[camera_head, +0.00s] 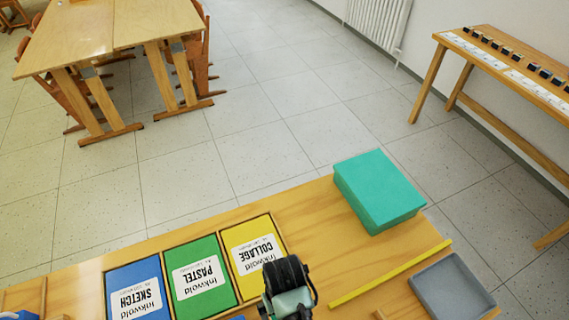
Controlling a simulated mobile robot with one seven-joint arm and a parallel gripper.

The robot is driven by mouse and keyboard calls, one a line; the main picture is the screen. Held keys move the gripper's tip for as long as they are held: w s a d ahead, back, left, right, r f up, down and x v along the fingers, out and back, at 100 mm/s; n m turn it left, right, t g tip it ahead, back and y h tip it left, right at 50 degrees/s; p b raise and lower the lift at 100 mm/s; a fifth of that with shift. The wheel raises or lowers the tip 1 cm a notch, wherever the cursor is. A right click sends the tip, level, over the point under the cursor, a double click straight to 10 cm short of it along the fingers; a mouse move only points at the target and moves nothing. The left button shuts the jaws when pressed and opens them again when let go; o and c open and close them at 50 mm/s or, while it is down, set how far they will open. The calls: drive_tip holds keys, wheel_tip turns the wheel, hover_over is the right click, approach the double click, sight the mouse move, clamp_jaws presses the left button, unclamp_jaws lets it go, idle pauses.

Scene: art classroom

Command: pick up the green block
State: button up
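A large teal-green block (380,191) lies on the far right part of the wooden table, close to its back edge. It is the only green block that I see. My gripper (288,288), black and pale green, shows at the bottom centre, over the near edge of the yellow pad. It is to the left of and nearer than the block, clearly apart from it. Its fingertips cannot be made out, so whether it is open or shut does not show.
Blue (136,292), green (199,277) and yellow (254,249) pads lie in a row on the table (316,214). A yellow stick (390,274) and a grey tray (451,287) lie nearer than the block. Other tables stand beyond on the tiled floor.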

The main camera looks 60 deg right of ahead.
drive_tip(key=shift+f, duration=2.65)
drive_tip(key=c, duration=1.3)
wheel_tip(320, 180, up, 10)
drive_tip(key=shift+r+p, duration=0.1)
drive_tip(key=shift+p, duration=0.2)
